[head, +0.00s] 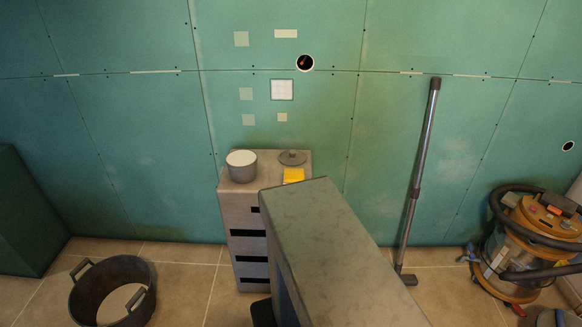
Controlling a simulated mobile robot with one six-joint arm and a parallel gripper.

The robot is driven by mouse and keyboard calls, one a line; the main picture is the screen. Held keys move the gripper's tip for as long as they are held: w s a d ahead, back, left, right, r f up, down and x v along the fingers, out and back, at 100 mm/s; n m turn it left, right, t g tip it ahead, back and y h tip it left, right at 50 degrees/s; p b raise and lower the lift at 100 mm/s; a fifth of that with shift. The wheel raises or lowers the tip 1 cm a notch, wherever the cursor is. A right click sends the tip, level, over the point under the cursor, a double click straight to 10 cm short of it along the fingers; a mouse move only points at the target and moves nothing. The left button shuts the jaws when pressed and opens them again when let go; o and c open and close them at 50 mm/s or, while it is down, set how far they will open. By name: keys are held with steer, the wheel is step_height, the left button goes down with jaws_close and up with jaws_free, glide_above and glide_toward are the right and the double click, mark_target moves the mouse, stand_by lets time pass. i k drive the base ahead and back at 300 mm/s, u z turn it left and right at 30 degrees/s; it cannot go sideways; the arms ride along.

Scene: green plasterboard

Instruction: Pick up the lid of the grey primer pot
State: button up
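The grey primer pot (242,167) stands upright near the left side of the top of a pale cabinet-like stand, against the green wall. Its top shows a white surface inside a grey rim. A round grey lid (291,158) with a small knob lies flat on the same top, to the right of the pot and apart from it. My gripper is not in view.
The stand (240,205) has dark slots in its front. A yellow pad (293,175) lies just in front of the lid. A large grey-green block-like shape hides the stand's lower right. A black bucket (112,290), pole (422,150) and vacuum (535,240) stand around.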

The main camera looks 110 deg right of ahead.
mark_target(289, 158)
steer(key=u, duration=0.35)
steer(key=k, duration=1.35)
steer(key=z, duration=3.3)
steer(key=i, duration=0.15)
steer(key=u, duration=1.65)
